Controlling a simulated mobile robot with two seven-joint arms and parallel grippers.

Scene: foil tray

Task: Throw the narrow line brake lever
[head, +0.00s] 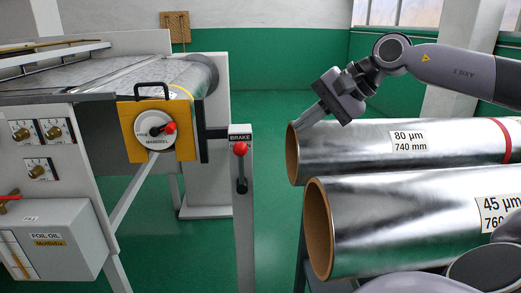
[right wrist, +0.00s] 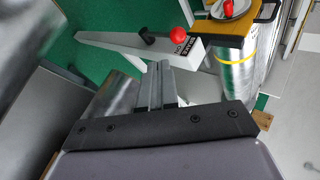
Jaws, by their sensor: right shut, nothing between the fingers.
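In the right wrist view the red knob (right wrist: 178,34) stands out from the post (right wrist: 130,43), beyond my fingertips. My right gripper (head: 308,118) is shut and empty, apart from the lever and to its right, by the near end of the 80 µm foil roll (head: 370,150). Its closed fingers (right wrist: 160,70) show in the right wrist view. My left gripper is out of view.
A 45 µm roll (head: 400,220) lies in front of the 80 µm one. Green floor shows between post and rolls.

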